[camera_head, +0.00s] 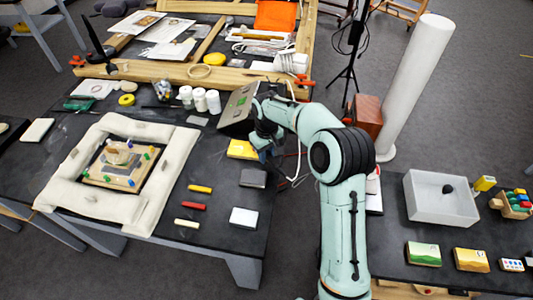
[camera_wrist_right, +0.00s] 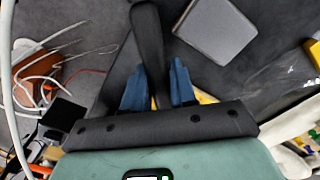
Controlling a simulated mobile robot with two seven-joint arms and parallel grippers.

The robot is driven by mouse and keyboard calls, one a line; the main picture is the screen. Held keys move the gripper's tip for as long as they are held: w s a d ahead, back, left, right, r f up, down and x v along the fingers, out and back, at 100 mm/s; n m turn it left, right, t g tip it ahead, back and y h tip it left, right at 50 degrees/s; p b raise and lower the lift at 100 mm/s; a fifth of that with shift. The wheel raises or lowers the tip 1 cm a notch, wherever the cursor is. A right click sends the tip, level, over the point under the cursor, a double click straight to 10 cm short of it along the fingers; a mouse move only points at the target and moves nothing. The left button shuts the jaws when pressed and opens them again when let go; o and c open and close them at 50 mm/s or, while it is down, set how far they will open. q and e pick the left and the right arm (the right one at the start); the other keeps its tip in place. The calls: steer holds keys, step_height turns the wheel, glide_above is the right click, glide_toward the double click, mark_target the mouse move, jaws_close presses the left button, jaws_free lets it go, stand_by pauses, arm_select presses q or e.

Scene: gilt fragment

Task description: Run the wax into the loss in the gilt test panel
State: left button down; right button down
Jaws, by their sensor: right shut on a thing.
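The gilt test panel (camera_head: 118,160) lies in the middle of a cream padded surround (camera_head: 62,183) on the dark table, with coloured pegs around a pale fragment. The loss itself is too small to make out. Yellow (camera_head: 200,188), red (camera_head: 194,206) and cream (camera_head: 187,223) sticks, perhaps wax, lie right of the surround. My right gripper (camera_head: 265,147) is at the table's right side, well away from the panel. In the right wrist view its blue fingers (camera_wrist_right: 159,88) are shut on a black handle-like thing (camera_wrist_right: 148,45). My left gripper is not in view.
A dark box with a green display (camera_head: 237,108) stands beside my right gripper. A yellow block (camera_head: 242,149), a grey block (camera_head: 253,178) and a white block (camera_head: 243,217) line the right edge. White jars (camera_head: 199,99) stand behind. Loose cables hang at right.

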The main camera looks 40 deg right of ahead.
stand_by(0.6)
